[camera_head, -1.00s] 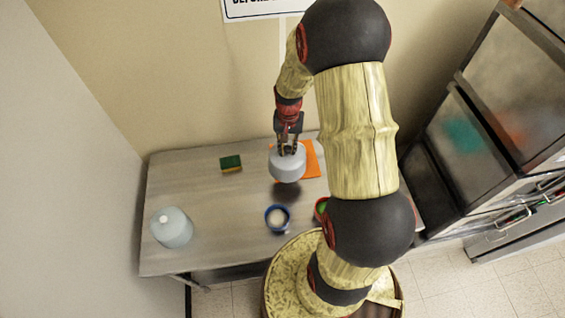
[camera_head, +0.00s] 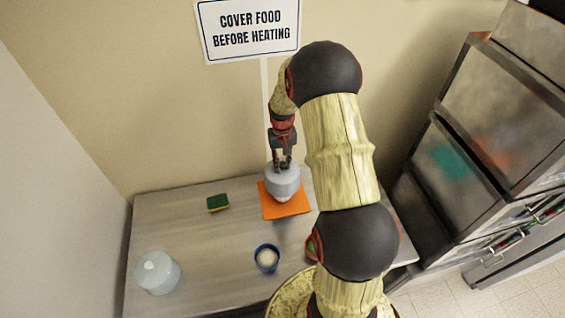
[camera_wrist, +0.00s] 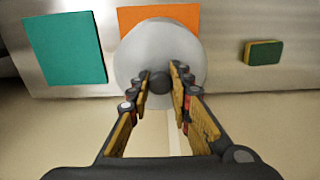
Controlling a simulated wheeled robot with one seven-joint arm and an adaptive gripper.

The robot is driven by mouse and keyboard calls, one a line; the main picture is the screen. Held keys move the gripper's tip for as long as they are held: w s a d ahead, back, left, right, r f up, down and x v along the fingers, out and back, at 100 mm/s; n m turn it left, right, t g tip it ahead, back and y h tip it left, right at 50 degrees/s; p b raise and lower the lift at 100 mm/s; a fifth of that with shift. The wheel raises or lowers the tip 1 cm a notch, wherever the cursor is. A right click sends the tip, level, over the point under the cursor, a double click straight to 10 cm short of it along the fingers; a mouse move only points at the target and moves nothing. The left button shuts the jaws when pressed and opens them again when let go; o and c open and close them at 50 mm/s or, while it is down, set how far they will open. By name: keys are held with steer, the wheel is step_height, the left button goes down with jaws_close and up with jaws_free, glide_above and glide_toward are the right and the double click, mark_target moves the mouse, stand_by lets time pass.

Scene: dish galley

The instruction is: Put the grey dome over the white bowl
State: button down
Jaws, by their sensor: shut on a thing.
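My gripper (camera_head: 281,163) is shut on the knob of the grey dome (camera_head: 282,181). It holds the dome over the orange mat at the back of the steel table. A small part of a white thing, likely the white bowl (camera_head: 283,198), shows below the dome's front edge; the dome hides the rest. I cannot tell whether the dome touches it. In the wrist view, the dome (camera_wrist: 178,48) and its dark knob lie between the fingers of my gripper (camera_wrist: 160,78), with the orange mat behind.
The orange mat (camera_head: 297,208) lies flat. A green and yellow sponge (camera_head: 217,203) is to its left. A blue bowl (camera_head: 267,257) with white contents stands in front. A pale blue dome (camera_head: 157,272) is at front left. A teal mat (camera_wrist: 66,48) shows in the wrist view.

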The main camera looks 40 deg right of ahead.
steer(key=shift+f+b, duration=2.5)
steer(key=shift+f, duration=1.9)
steer(key=shift+f+b, duration=0.3)
steer(key=shift+f, duration=0.2)
steer(key=c, duration=1.6)
jaws_free()
steer(key=shift+o, duration=0.3)
step_height(320, 180, up, 12)
